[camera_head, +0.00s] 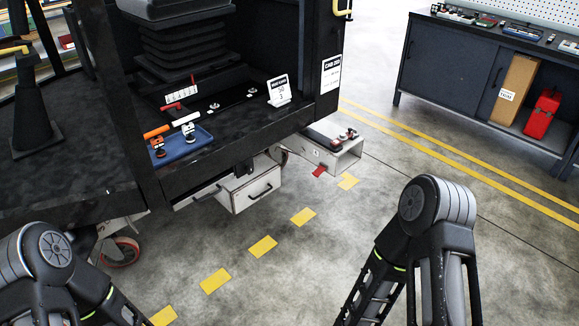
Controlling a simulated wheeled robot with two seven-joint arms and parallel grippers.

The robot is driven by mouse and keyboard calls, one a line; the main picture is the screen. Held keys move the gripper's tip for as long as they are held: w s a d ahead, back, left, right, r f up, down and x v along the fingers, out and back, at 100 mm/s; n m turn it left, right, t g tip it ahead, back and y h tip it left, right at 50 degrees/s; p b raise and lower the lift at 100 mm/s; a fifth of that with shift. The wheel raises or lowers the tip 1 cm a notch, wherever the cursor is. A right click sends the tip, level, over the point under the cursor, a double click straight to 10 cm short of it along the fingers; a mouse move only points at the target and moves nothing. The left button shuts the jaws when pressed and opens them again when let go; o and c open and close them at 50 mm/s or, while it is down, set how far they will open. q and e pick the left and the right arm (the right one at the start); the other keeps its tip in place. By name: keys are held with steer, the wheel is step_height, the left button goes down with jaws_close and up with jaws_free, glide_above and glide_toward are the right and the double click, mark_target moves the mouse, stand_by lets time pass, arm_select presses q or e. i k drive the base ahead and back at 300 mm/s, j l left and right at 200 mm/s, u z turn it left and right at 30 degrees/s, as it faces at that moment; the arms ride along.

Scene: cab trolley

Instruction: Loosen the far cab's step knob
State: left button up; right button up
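A pale metal step box (345,161) sticks out low beside the right end of the dark cab (125,185). Its dark top bears small red and dark fittings; one reddish knob-like piece (350,133) shows at its right rear. It is too small to tell how tight it sits. A red tag (319,171) is at the box's lower front left. My arms show at the bottom left and bottom right, apart from the step. Both grippers are out of the frame.
A pale drawer box (248,186) hangs under the cab. A blue tray (181,146) with handled tools sits on the cab floor. A caster wheel (122,251) is below left. A workbench (450,62) stands at the right rear. Open floor with yellow markings lies between.

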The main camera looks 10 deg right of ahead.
mark_target(250, 170)
steer(key=i+l+z, duration=0.5)
steer(key=i, duration=0.5)
steer(key=i+l+z, duration=0.25)
steer(key=i, duration=0.25)
